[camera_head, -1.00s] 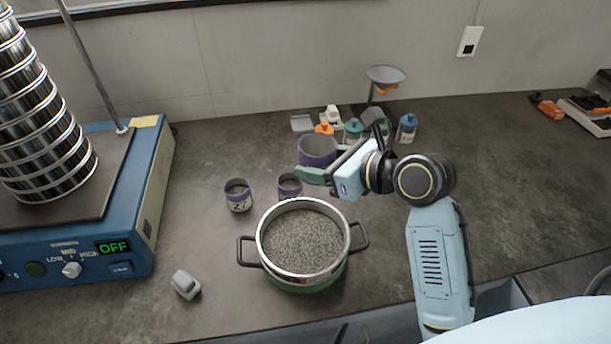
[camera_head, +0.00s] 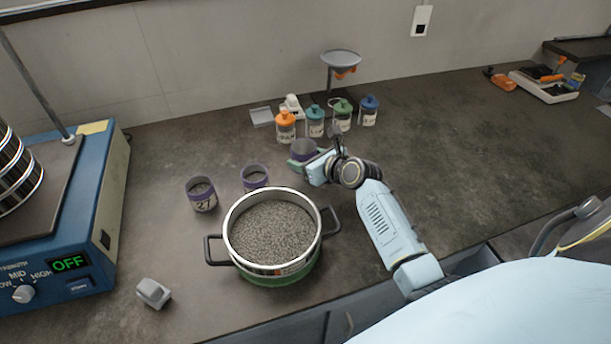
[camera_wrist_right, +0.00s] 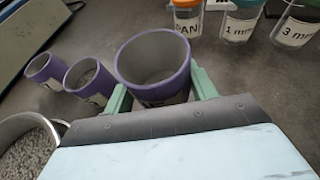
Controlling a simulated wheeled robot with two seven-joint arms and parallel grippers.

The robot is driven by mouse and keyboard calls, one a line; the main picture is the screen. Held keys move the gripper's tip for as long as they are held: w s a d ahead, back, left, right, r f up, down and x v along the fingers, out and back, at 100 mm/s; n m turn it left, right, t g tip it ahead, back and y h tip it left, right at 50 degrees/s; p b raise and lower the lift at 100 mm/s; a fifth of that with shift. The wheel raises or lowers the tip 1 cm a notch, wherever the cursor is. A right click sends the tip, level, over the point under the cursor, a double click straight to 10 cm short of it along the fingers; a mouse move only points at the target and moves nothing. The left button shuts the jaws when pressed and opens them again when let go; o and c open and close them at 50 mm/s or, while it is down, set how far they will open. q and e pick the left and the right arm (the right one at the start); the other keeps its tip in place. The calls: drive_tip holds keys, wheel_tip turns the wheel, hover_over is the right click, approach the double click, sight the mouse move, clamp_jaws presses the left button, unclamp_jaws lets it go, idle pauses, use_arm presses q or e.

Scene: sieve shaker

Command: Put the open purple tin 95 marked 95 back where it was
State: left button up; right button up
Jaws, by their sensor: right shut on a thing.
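An open purple tin (camera_head: 304,148) is held upright by my right gripper (camera_head: 303,160), right of the two other purple tins. It also shows in the right wrist view (camera_wrist_right: 152,62), where it looks empty inside. The right gripper's green fingers (camera_wrist_right: 161,92) are shut on its sides. The number on it is hidden. It is low over the worktop; I cannot tell whether it touches. My left gripper is not in view.
Two purple tins with grey grains, one (camera_head: 202,195) and another (camera_head: 255,177), stand left. A pot of grains (camera_head: 322,222) stands in front. Several lidded jars, including an orange-lidded one (camera_head: 286,127), stand behind. The worktop (camera_head: 450,160) on the right is clear.

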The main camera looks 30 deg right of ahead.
wheel_tip(320, 180, down, 4)
drive_tip(key=shift+b, duration=0.85)
drive_tip(key=shift+f, duration=0.3)
drive_tip(key=shift+r, duration=0.1)
drive_tip(key=o, duration=1)
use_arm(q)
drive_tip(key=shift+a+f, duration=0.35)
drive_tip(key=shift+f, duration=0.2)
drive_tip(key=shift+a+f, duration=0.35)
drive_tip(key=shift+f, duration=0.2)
use_arm(e)
drive_tip(key=shift+o, duration=0.2)
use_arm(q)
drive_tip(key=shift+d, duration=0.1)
